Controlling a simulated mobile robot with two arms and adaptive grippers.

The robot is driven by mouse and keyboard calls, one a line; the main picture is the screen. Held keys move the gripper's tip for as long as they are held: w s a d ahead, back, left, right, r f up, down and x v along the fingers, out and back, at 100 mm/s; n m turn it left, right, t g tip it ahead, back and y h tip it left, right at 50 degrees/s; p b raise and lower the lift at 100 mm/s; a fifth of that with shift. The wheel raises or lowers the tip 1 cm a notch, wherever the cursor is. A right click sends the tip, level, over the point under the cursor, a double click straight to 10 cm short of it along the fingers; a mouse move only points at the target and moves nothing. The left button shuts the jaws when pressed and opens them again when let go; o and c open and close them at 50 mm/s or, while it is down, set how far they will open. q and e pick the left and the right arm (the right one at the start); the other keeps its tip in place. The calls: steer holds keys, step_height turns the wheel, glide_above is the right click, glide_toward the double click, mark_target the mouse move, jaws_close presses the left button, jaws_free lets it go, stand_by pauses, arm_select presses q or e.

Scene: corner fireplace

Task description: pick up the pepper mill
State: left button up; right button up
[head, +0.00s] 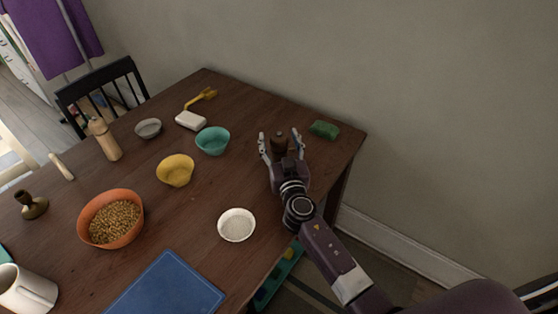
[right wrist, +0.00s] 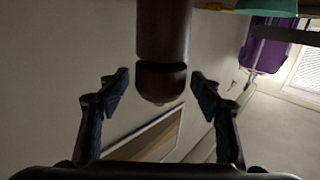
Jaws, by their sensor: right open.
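The pepper mill (head: 279,143) is dark brown and stands at the far right part of the table, between the fingers of my right gripper (head: 280,138). In the right wrist view the mill (right wrist: 163,30) enters from the top edge, with its rounded head and small knob towards the palm. My right gripper (right wrist: 160,76) is open, one finger on each side of the mill's head, with a visible gap on both sides. The mill's lower part is hidden by the gripper in the head view. My left gripper is not in view.
A green sponge (head: 324,130) lies just right of the gripper. A teal bowl (head: 212,141), yellow bowl (head: 175,171) and white bowl (head: 236,225) stand to the left. A tan bottle-shaped wooden object (head: 104,140) stands farther left. The wall (head: 400,110) is close behind the table.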

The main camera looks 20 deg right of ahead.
jaws_close()
stand_by(0.4)
steer(key=shift+r, duration=0.15)
